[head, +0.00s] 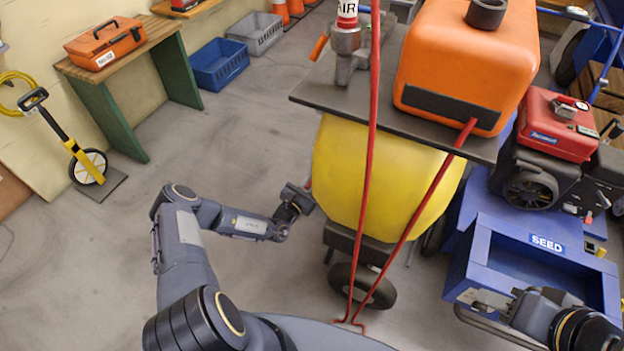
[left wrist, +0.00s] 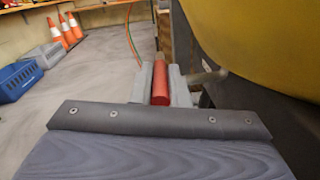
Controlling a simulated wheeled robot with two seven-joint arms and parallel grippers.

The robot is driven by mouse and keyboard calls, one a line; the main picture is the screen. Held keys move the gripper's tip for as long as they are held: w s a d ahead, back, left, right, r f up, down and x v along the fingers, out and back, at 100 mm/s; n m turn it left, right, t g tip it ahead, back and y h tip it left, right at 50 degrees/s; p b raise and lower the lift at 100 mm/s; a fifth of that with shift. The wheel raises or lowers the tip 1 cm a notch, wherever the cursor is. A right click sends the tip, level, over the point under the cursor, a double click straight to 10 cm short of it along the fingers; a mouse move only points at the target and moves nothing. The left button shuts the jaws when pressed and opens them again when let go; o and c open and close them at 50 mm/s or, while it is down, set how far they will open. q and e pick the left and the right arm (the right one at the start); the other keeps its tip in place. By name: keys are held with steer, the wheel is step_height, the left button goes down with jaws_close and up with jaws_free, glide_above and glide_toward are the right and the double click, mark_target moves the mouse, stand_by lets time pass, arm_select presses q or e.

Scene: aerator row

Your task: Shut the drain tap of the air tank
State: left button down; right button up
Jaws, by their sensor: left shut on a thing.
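The air tank looks to be the big yellow tank (head: 335,170) under a dark deck; its side also fills the upper right of the left wrist view (left wrist: 285,35). My left gripper (head: 304,193) is at the tank's left side. In the left wrist view its two grey fingers (left wrist: 161,75) are shut on a red handle (left wrist: 160,93), apparently the drain tap's lever. A pale metal stub (left wrist: 207,77) sticks out to the right of the fingers. The tap's body is mostly hidden. My right gripper (head: 487,302) is by the blue SEED box; its fingers are too unclear to read.
On the deck (head: 310,88) stand an orange box (head: 467,60) and a metal valve with an orange lever (head: 319,47) under an AIR label. Red rods (head: 372,130) run down in front of the tank. The blue SEED box (head: 500,260) is at right.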

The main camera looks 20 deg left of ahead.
arm_select(q)
steer(key=shift+d+n+y+p, duration=0.3)
steer(key=shift+n+y+p, duration=0.35)
steer(key=shift+y, duration=0.35)
steer(key=c, duration=1.4)
jaws_free()
steer(key=shift+s, duration=0.1)
steer(key=s+p, duration=0.1)
steer(key=s, duration=0.6)
steer(key=shift+s+a+p, duration=0.35)
